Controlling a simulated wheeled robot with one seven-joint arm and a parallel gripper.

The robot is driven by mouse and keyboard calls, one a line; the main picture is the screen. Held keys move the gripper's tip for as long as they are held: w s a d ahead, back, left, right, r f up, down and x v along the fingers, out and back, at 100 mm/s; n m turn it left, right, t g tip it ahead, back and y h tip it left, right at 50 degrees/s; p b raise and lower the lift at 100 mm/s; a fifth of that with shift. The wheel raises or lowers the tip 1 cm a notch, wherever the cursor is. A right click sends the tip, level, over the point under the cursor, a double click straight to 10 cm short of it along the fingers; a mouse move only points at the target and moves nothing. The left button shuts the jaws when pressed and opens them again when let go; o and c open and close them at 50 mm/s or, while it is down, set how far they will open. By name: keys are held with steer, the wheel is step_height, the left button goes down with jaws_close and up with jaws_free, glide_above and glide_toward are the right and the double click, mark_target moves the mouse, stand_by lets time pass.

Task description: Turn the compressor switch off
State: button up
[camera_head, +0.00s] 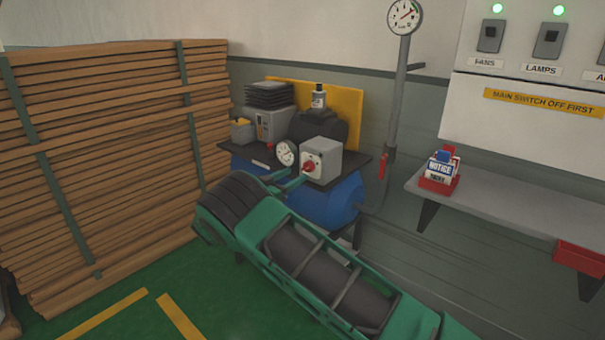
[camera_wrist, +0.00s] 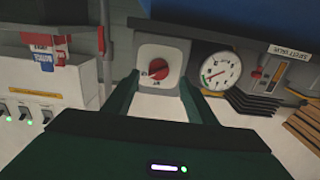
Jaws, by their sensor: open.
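The compressor switch is a light grey box (camera_head: 327,153) with a red rotary knob (camera_head: 309,167) on its front, on the dark top of the blue compressor (camera_head: 338,202). In the wrist view the knob (camera_wrist: 157,69) sits on a pale square plate with small markings too blurred to read. My green gripper (camera_head: 290,184) is just in front of the box in the head view. In the wrist view my gripper (camera_wrist: 156,88) is open, its two fingers left and right of the knob with nothing between them. I cannot tell whether a finger touches the box.
A round gauge (camera_head: 286,153) stands left of the box. A grey pipe (camera_head: 396,110) with a red lever rises behind right. A timber stack (camera_head: 110,150) fills the left. A bench (camera_head: 500,200) with a notice holder (camera_head: 440,172) and a switch panel (camera_head: 530,90) are right.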

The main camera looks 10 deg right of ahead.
mark_target(305, 170)
steer(key=x, duration=0.6)
steer(key=c, duration=1.1)
steer(key=shift+o, duration=0.2)
